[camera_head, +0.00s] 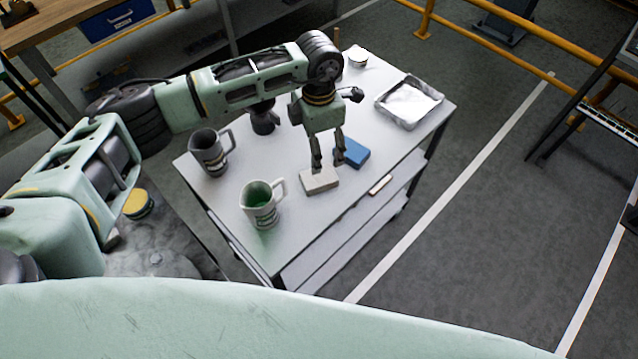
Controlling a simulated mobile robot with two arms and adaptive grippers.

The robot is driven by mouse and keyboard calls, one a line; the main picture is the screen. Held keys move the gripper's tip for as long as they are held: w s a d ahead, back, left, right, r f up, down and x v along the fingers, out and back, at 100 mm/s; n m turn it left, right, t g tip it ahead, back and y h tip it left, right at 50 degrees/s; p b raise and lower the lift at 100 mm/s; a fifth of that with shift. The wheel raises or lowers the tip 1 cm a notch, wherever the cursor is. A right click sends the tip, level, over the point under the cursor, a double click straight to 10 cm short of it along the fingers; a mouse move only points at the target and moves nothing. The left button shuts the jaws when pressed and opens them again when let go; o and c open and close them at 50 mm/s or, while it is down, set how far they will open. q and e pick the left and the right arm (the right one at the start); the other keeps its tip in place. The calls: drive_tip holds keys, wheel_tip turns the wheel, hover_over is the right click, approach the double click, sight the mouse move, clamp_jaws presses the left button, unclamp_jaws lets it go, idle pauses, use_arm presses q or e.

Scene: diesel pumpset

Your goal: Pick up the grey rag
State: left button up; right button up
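The grey rag (320,182) looks like a pale, folded rectangular block. It lies flat on the light metal table (300,220), near its front right edge. My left gripper (328,163) points down just above and behind the rag. Its two fingers are apart with nothing visible between them. The left fingertip is close over the rag's far edge; I cannot tell whether it touches. A blue folded rag (354,153) lies right behind the fingers. My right gripper is not in view.
A green-lined jug (260,208) and a dark jug (207,155) stand on the left of the table. A metal tray (382,108) lies at the right and a small tin (357,57) at the back. A small flat item (380,184) lies by the front edge.

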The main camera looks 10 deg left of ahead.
use_arm(q)
drive_tip(key=b, duration=0.4)
hover_over(319, 176)
drive_tip(key=f, duration=0.5)
drive_tip(key=shift+w, duration=0.25)
drive_tip(key=f+p, duration=0.1)
drive_tip(key=f, duration=0.1)
drive_tip(key=f+p, duration=0.1)
drive_tip(key=f, duration=0.1)
drive_tip(key=f+p, duration=0.2)
drive_tip(key=f, duration=0.1)
drive_tip(key=shift+s, duration=0.3)
drive_tip(key=shift+f, duration=0.4)
drive_tip(key=shift+w, duration=0.1)
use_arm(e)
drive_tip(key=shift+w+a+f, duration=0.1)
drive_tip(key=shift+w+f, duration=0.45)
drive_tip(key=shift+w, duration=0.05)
use_arm(q)
drive_tip(key=c, duration=1.3)
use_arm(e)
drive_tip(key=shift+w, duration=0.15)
use_arm(q)
drive_tip(key=shift+r, duration=0.1)
